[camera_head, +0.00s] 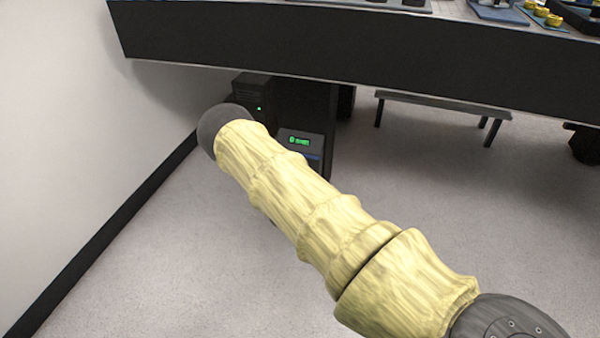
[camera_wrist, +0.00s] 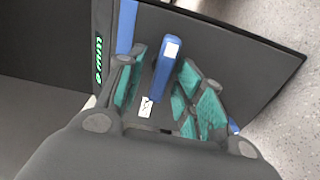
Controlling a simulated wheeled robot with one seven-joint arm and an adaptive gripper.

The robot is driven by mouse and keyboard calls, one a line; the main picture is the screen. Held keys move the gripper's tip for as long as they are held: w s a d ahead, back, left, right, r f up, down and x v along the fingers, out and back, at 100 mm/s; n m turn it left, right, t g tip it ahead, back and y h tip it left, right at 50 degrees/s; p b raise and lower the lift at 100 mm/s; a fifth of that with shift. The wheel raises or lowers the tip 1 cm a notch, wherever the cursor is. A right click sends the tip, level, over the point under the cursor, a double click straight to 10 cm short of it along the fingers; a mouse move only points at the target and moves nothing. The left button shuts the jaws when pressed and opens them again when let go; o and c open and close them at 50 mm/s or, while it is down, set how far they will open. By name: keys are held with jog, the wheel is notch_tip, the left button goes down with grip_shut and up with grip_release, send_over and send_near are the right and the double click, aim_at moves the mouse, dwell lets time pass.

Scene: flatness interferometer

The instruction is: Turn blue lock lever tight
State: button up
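The blue lock lever (camera_wrist: 167,62) shows in the wrist view as a blue bar with a white patch near its upper end. It sits on the dark face of a box (camera_wrist: 235,75). My gripper (camera_wrist: 163,75) is open, with one teal-padded finger on each side of the lever. A gap shows on both sides, wider at the left finger's lower part; I cannot tell whether either pad touches it. In the head view my yellow-sleeved arm hides the lever and the gripper. The box's green display (camera_head: 299,141) shows past the arm.
A blue strip (camera_wrist: 127,25) and a white label (camera_wrist: 146,107) are on the box face. A dark-fronted bench (camera_head: 350,45) overhangs the box. A dark unit with a green light (camera_head: 252,90) stands behind.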

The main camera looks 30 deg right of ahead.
jog(key=v, duration=1.2)
jog(key=shift+s, duration=0.1)
